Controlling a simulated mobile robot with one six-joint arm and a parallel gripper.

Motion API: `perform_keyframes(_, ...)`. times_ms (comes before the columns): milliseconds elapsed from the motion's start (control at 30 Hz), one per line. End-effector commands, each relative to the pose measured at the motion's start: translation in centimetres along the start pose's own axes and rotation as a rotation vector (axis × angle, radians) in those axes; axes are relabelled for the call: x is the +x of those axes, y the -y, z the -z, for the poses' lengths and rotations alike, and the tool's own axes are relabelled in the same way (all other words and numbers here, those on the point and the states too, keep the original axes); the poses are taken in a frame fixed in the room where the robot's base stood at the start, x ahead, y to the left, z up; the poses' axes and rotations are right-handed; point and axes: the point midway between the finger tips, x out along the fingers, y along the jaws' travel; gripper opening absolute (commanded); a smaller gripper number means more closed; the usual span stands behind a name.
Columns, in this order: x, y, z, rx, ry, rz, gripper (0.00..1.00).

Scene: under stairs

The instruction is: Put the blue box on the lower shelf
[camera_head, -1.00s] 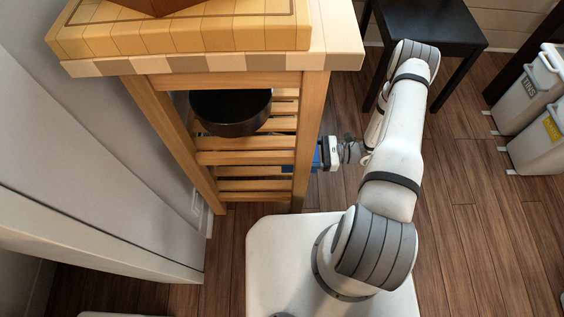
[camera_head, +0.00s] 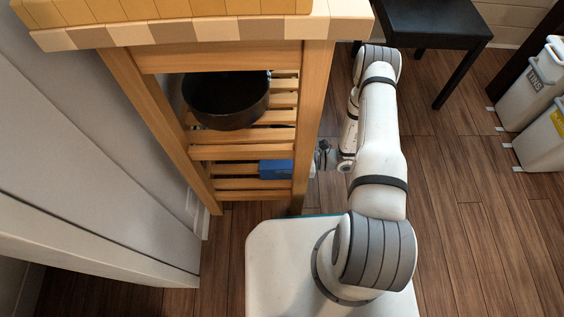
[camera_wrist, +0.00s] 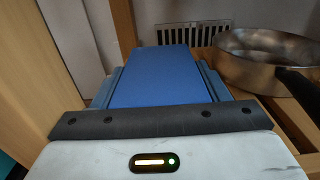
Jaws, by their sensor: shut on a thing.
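The blue box (camera_head: 276,169) shows through the open side of a wooden slatted trolley (camera_head: 317,95), over the low slats behind the right front leg. In the wrist view the blue box (camera_wrist: 165,75) points away from me, with a finger along each side. My gripper (camera_wrist: 160,88) is shut on it. In the head view my arm reaches in from the trolley's right side, and the leg hides the fingers. The lower shelf (camera_head: 235,196) is slatted wood. I cannot tell whether the box touches the slats.
A dark round pan (camera_head: 228,102) stands on slats inside the trolley. A metal pan (camera_wrist: 262,60) with a dark handle is right of the box in the wrist view. A black stool (camera_head: 425,25) and white bins (camera_head: 530,90) stand to the right. Floor between is clear.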

Motion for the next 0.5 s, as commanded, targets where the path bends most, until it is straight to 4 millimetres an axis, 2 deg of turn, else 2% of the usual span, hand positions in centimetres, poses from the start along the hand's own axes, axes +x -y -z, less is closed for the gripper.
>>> perform_keyframes(300, 0.00, 0.01, 0.31, 0.000, 0.001, 0.000, 0.32)
perform_keyframes(333, 0.00, 0.01, 0.24, 0.000, 0.000, 0.000, 0.70)
perform_keyframes(433, 0.01, 0.01, 0.17, 0.000, 0.000, 0.000, 0.77)
perform_keyframes(500, 0.01, 0.01, 0.17, 0.000, 0.000, 0.000, 0.77)
